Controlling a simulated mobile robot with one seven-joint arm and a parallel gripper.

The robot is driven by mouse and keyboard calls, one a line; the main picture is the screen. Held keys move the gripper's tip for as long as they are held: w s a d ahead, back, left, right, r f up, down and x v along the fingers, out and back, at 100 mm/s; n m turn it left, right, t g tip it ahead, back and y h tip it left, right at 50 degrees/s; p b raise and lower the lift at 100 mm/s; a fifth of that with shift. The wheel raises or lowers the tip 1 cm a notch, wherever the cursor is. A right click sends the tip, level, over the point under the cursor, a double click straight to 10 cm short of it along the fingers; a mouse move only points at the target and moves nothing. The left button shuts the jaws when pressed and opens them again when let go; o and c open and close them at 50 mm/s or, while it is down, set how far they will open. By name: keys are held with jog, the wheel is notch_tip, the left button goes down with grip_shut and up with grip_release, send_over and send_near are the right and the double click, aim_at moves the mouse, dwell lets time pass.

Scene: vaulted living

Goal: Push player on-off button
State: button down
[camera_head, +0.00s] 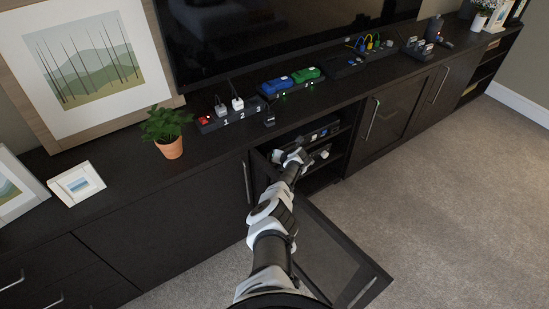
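A dark box-shaped device, which looks like the player (319,134), sits on the upper shelf inside the open cabinet compartment below the TV. Its on-off button is too small to make out. My gripper (311,157) is at the opening of this compartment, just below and in front of the device. Its fingers are small and partly blend with the dark shelf, so I cannot tell whether they are open or shut, or whether they touch anything. My arm reaches in from the bottom of the picture and hides part of the compartment's left side.
An open cabinet door (345,262) with a dark panel stands out to the right of my arm. A potted plant (169,147), a numbered power strip (215,121), and green and blue devices (277,86) are on the cabinet top. Carpet (440,190) to the right is clear.

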jog(key=shift+w+a+b, duration=0.2)
jog(key=shift+w+b, duration=0.05)
jog(key=shift+b, duration=0.1)
dwell(0.3)
jog(key=shift+s+d+p, duration=0.55)
jog(key=shift+s+p, duration=0.2)
jog(key=shift+p, duration=0.35)
jog(key=s+d+p, duration=0.1)
jog(key=s+p, duration=0.1)
jog(key=p, duration=0.1)
jog(key=s+d+p, duration=0.2)
jog(key=p, duration=0.1)
jog(key=shift+s+d, duration=0.3)
jog(key=shift+s, duration=0.1)
